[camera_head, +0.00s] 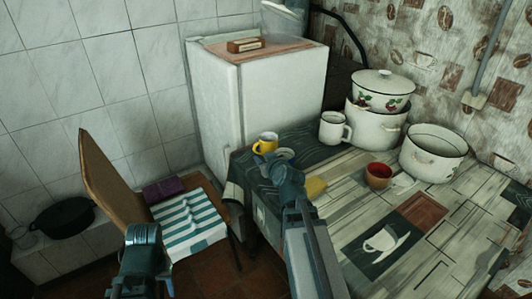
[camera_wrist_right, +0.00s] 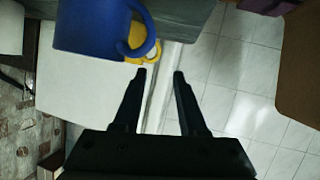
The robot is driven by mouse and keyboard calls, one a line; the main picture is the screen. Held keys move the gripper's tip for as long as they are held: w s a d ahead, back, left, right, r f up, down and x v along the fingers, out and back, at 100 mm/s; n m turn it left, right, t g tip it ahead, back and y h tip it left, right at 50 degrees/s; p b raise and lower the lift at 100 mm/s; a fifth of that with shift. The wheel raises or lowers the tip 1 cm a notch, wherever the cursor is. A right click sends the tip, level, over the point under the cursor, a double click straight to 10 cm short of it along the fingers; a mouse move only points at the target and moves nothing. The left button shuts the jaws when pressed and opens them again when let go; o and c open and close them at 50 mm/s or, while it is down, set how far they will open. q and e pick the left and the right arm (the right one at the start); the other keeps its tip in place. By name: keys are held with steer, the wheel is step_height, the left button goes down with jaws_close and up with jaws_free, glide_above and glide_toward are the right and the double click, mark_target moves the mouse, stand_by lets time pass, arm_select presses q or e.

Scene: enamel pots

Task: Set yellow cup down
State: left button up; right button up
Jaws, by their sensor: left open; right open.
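The yellow cup (camera_head: 265,142) stands upright at the far left corner of the table (camera_head: 400,221). In the right wrist view a yellow handle (camera_wrist_right: 152,50) shows just beyond the fingertips, partly behind a blue mug (camera_wrist_right: 90,28). In the head view my right arm reaches over the table's left side, close to the yellow cup. My left gripper (camera_head: 143,235) is open, low at the left in front of the chair; its fingertips are unclear.
A white mug (camera_head: 332,128), stacked white pots (camera_head: 377,127), a wide pot (camera_head: 433,154) and a red bowl (camera_head: 378,176) stand on the table. A fridge (camera_head: 283,98) is behind. A chair with a striped cloth (camera_head: 185,223) stands left. The front tabletop is mostly clear.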

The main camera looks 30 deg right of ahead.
steer(key=shift+s+r, duration=0.25)
steer(key=shift+s, duration=0.3)
